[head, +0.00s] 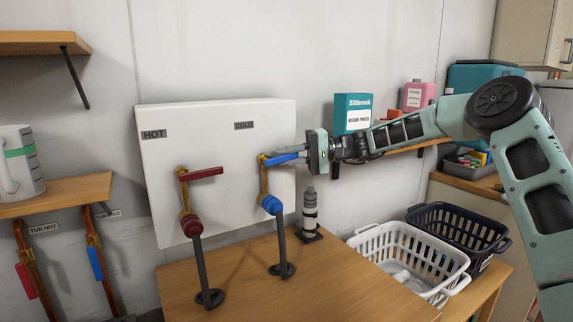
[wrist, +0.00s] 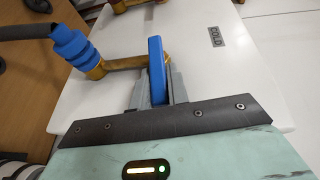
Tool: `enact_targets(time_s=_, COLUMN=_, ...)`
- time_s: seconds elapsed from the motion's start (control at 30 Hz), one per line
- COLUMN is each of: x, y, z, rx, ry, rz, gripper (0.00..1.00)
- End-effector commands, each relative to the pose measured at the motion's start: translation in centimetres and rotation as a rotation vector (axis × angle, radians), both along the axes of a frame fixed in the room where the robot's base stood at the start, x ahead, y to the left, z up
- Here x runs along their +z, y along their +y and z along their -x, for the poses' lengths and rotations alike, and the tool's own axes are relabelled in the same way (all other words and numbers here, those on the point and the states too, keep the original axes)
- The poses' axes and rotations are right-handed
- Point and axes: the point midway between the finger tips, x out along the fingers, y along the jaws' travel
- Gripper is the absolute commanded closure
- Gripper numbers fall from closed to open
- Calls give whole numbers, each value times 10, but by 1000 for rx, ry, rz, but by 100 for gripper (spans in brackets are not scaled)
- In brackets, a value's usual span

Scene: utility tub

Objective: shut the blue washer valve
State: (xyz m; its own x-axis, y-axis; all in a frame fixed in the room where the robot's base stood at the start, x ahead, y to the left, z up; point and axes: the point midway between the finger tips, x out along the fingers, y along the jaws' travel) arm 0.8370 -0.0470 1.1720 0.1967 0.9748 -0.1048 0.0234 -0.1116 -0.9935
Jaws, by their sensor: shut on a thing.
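The blue washer valve handle (head: 284,159) is a flat lever on a brass body under the COLD label, on the white panel. It points to the right, across the vertical pipe line, and tilts slightly upward. My gripper (head: 304,152) comes from the right and is shut on the lever's outer end. In the wrist view the blue lever (wrist: 157,70) stands between the two grey fingers of my gripper (wrist: 158,92). The brass body (wrist: 112,64) and blue hose coupling (wrist: 75,48) show to its left. The fingertips are partly hidden in the head view.
A red-handled valve (head: 201,174) under the HOT label stands left, its lever pointing right. Black hoses run down to the wooden top (head: 310,285). A grey capped cylinder (head: 310,213) stands below my gripper. White (head: 412,258) and dark (head: 460,228) baskets stand right.

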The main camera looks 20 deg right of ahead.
Motion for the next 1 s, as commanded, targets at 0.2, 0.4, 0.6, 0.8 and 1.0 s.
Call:
enact_targets(time_s=0.2, x=-7, y=-1, z=-1, rx=-2, ry=17, rz=-88, gripper=100)
enact_targets(time_s=0.4, x=-7, y=0, z=0, rx=-1, ry=24, rz=-122, gripper=100)
enact_targets(time_s=0.6, x=-7, y=0, z=0, rx=-1, ry=28, rz=-130, gripper=100)
enact_targets(time_s=0.8, x=-8, y=0, z=0, rx=0, ry=29, rz=-130, gripper=100)
enact_targets(time_s=1.0, x=-8, y=0, z=0, rx=0, ry=28, rz=-129, gripper=62)
